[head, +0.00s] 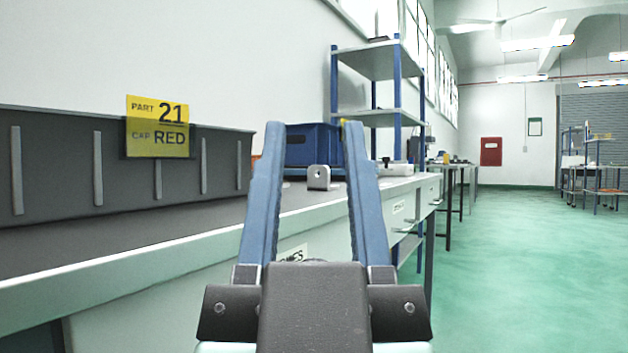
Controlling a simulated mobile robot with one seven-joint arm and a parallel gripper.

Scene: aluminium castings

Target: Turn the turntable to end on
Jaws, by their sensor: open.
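My gripper (312,126) points ahead over the floor side of the bench, its two blue fingers apart with nothing between them. Beyond the fingers, a small grey metal piece with a round hole (318,178) stands on the bench. A dark blue bin (312,145) stands behind it, partly covered by the fingers. I cannot make out a turntable clearly; whatever lies under the blue bin is mostly hidden.
The long grey bench (150,252) runs along the left wall. A dark grey ribbed bin (75,165) with a yellow card (158,127) reading "PART 21 CAP RED" stands on it. A blue-posted shelf (378,62) stands beyond. Green floor (520,270) at right is clear.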

